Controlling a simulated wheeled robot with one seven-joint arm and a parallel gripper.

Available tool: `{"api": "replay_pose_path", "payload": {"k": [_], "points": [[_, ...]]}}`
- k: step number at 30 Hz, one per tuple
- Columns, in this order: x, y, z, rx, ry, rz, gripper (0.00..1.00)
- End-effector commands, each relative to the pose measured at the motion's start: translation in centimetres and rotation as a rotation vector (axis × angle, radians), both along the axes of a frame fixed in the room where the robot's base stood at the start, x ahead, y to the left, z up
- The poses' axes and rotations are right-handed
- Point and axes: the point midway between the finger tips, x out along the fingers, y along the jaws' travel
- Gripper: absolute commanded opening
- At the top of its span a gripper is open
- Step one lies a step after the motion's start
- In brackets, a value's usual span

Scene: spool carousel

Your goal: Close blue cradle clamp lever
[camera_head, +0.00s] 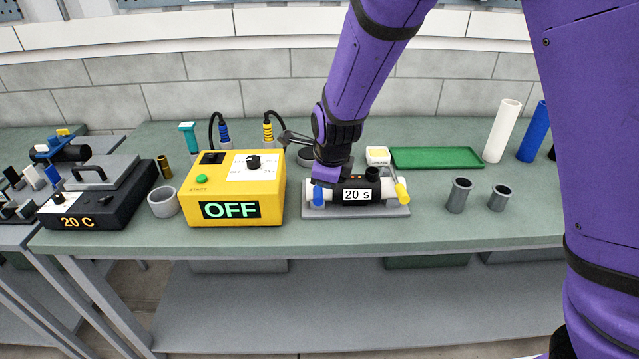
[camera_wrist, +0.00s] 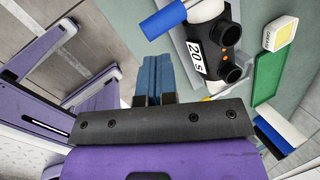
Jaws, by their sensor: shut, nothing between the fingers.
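The cradle is a grey base (camera_head: 355,212) on the bench, holding a white tube with a black "20 s" unit (camera_head: 357,195). The blue clamp lever (camera_head: 318,197) is at its left end and a yellow lever (camera_head: 402,191) at its right end. In the wrist view the blue lever (camera_wrist: 165,20) sticks out from the white tube end, above and slightly right of my fingertips. My gripper (camera_wrist: 151,62) is shut and empty, its blue fingers side by side, apart from the lever in the picture. In the head view my wrist covers the cradle's back left part, and the fingertips are hard to make out.
A yellow box reading "OFF" (camera_head: 236,190) stands left of the cradle. Grey cups (camera_head: 459,195) stand to the right, and a green tray (camera_head: 437,157) and a small white-and-yellow container (camera_head: 377,155) are behind. The bench front edge below the cradle is clear.

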Motion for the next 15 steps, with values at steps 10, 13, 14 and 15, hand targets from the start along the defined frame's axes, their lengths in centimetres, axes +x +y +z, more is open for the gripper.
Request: {"api": "replay_pose_path", "payload": {"k": [10, 13, 14, 15], "points": [[-3.6, 0.0, 1.3, 0.002, -0.002, 0.004, 0.0], [-4.6, 0.0, 1.7, 0.002, -0.003, 0.005, 0.0], [-4.9, 0.0, 1.8, 0.002, -0.002, 0.004, 0.0], [-5.3, 0.0, 1.9, 0.002, -0.002, 0.004, 0.0]]}}
